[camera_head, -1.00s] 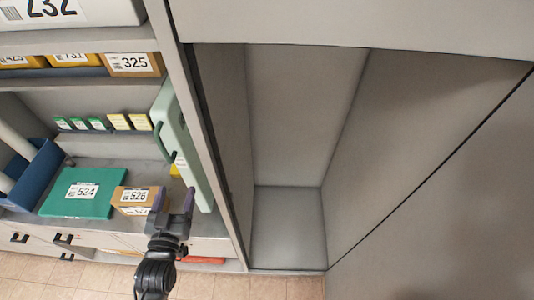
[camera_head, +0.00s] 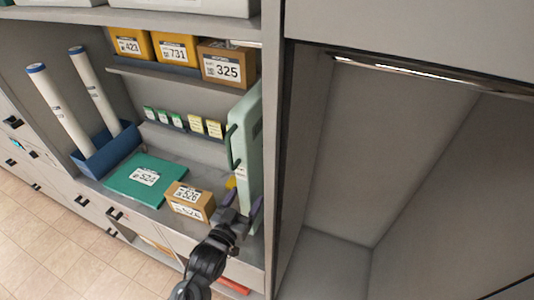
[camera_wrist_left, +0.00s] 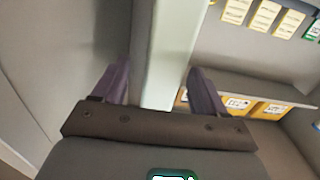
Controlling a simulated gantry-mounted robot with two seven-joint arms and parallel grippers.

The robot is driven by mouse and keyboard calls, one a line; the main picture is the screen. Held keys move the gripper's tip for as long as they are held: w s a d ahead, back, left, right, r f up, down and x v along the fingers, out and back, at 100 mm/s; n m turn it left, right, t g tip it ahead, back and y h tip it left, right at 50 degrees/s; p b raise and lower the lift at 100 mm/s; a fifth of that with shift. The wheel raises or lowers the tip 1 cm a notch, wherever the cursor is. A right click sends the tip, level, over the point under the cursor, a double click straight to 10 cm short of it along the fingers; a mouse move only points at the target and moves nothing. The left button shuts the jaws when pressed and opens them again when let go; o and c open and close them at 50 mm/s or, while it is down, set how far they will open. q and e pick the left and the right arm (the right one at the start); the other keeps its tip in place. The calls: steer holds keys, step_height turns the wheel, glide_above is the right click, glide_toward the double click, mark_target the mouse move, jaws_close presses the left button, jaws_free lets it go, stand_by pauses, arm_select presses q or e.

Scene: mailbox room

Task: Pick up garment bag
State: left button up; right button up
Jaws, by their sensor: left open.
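A slim pale green upright thing (camera_head: 245,140) with a dark green handle stands against the right wall of the shelf; I take it to be the garment bag. My left gripper (camera_head: 242,203) is open at its lower front part. In the left wrist view the pale green edge (camera_wrist_left: 168,50) lies between the two purple fingers (camera_wrist_left: 157,82), with a gap visible on the right side. I cannot tell whether the fingers touch it. My right gripper is not in view.
A brown box marked 526 (camera_head: 190,200) and a flat teal parcel marked 524 (camera_head: 146,178) lie left of the gripper. A blue bin (camera_head: 105,155) holds white tubes. Yellow boxes (camera_head: 175,50) sit above. To the right is an empty tall compartment (camera_head: 370,170).

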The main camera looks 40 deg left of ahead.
arm_select(q)
steer(key=shift+x, duration=2.5)
steer(key=shift+a+r, duration=0.1)
steer(key=shift+r, duration=0.05)
steer(key=c, duration=1.3)
steer(key=shift+r, duration=0.1)
jaws_close()
